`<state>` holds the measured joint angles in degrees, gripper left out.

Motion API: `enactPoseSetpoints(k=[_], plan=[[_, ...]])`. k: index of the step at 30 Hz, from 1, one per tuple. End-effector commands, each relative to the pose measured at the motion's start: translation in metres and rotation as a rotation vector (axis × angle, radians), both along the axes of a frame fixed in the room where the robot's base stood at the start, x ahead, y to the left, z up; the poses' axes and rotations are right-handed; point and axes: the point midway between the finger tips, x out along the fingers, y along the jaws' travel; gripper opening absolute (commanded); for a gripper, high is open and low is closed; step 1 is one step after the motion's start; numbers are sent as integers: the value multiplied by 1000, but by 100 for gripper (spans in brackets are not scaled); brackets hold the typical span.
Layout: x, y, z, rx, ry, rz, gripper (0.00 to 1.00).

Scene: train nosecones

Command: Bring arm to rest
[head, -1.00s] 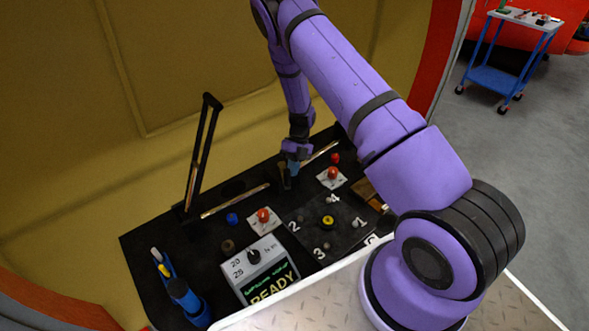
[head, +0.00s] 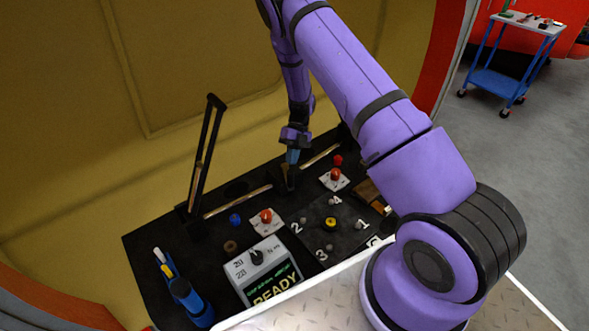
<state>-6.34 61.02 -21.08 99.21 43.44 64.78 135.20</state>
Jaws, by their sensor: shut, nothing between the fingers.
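My purple arm reaches from the lower right up and over the black console (head: 145,240). My gripper (head: 291,160) points down over the far part of the console, near the inner end of a brass-coloured slot. It is shut and holds nothing. A dark upright piece (head: 289,178) stands right below the fingertips; I cannot tell whether they touch it. A black lever frame (head: 206,150) stands raised at the left slot.
The console carries red buttons (head: 266,216), a blue knob (head: 235,219), a yellow-centred dial (head: 330,223), a grey READY display box (head: 262,272) and a blue holder (head: 188,300). A yellow wall (head: 80,130) rises behind. A blue cart (head: 500,80) stands far right on open floor.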

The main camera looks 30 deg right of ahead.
Motion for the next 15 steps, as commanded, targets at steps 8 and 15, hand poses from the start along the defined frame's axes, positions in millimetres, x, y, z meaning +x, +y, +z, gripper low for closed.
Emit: enactPoseSetpoints(k=[8,15], plan=[[16,-32,35,-14,5,-9,0],[22,-41,47,-17,7,-9,0]])
